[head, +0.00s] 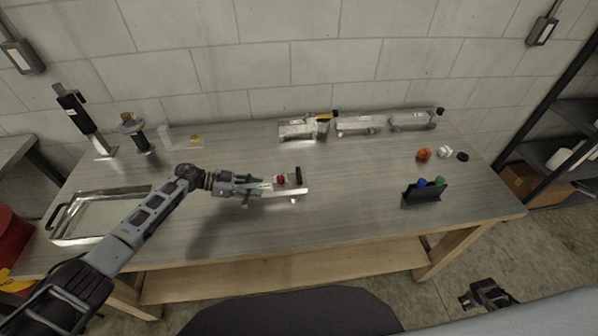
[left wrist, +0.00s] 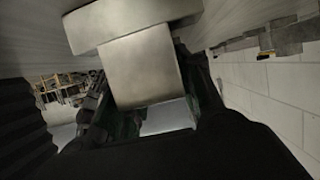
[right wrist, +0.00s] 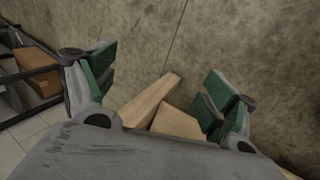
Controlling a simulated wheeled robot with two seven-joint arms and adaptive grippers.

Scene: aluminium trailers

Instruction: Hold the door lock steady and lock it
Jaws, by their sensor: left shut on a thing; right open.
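The door lock (head: 295,190) is a silvery metal piece with a red part and an upright black part. It is at the middle of the workbench in the head view. My left gripper (head: 262,187) comes in from the left and is shut on the lock's left part, covering it. In the left wrist view a smooth metal block (left wrist: 145,65) fills the space between the fingers. My right gripper (head: 485,293) is open and empty, off the bench's front right side. Its spread green-padded fingers (right wrist: 160,85) show in the right wrist view, with the floor beyond.
A metal tray (head: 100,207) is at the bench's left. Metal trailer-like pieces (head: 360,124) stand along the back. An orange knob (head: 424,154) and a black holder (head: 424,194) with blue and green tops are at the right. The bench between lock and holder is clear.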

